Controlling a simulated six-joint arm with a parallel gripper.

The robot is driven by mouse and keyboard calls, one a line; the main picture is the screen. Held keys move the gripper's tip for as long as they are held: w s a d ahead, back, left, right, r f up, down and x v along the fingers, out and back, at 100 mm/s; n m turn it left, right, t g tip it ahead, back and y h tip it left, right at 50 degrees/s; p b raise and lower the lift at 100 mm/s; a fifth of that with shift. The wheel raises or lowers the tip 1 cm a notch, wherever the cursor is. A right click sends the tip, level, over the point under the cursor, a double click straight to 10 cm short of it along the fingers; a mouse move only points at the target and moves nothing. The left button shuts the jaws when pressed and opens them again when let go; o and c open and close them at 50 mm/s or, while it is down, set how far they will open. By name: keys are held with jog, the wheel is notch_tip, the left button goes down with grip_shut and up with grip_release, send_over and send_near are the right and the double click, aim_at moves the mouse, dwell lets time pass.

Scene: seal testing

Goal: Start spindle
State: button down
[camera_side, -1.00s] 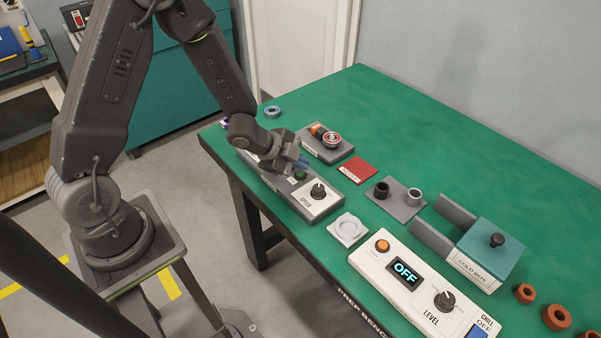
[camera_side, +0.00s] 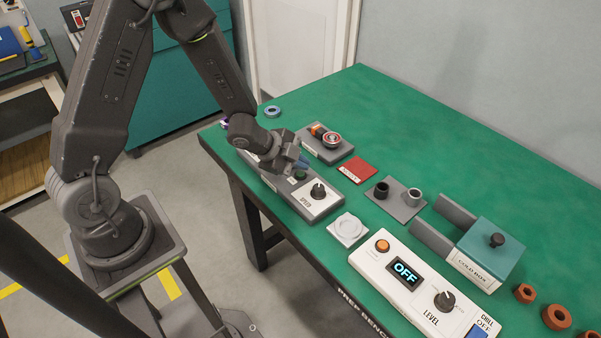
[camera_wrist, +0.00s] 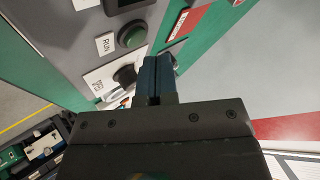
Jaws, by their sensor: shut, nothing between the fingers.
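The grey control box (camera_side: 331,203) stands near the table's left front edge, with a green button (camera_side: 300,175) and a black speed knob (camera_side: 318,190). In the wrist view the green button (camera_wrist: 132,35) sits beside a RUN label (camera_wrist: 106,43), and the black knob (camera_wrist: 125,75) is below it. My gripper (camera_side: 303,162) is shut and empty, just above the box close to the green button. Its blue fingertips (camera_wrist: 157,68) are together beside the button in the wrist view. Whether they touch anything is unclear. The box's left part is hidden behind my gripper.
A small device with a round metal part (camera_side: 331,139) stands behind the box. A white controller (camera_side: 388,274) reads OFF.

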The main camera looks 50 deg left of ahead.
aim_at(300, 175)
dwell(0.4)
jog(key=shift+f, duration=0.4)
jog(key=shift+f, duration=0.35)
dwell(0.5)
jog(key=shift+r, duration=0.75)
jog(key=shift+r, duration=2.55)
